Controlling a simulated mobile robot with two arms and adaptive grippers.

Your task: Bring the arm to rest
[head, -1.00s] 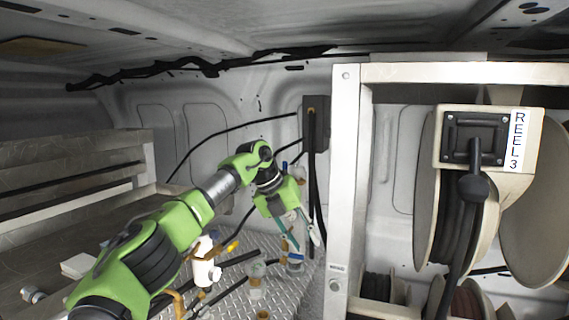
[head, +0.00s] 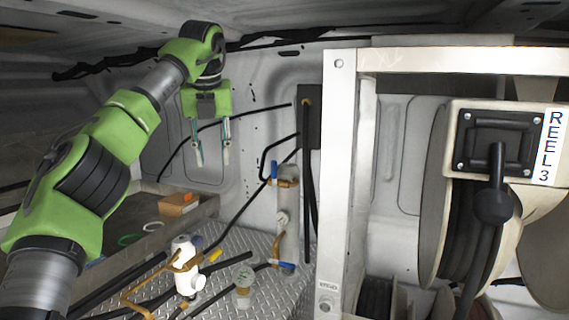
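My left arm, green and grey, comes in from the left side of the head view. Its gripper (head: 212,157) hangs fingers-down in front of the pale van wall, at upper left of centre. The two fingers are apart, with only wall showing between them, so it is open and empty. It is above and to the left of the pipe fittings, clear of them. My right gripper is not in the view.
A white frame (head: 344,190) and the reel labelled REEL 3 (head: 438,200) fill the right. A shelf with an orange-brown box (head: 179,204) lies at left.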

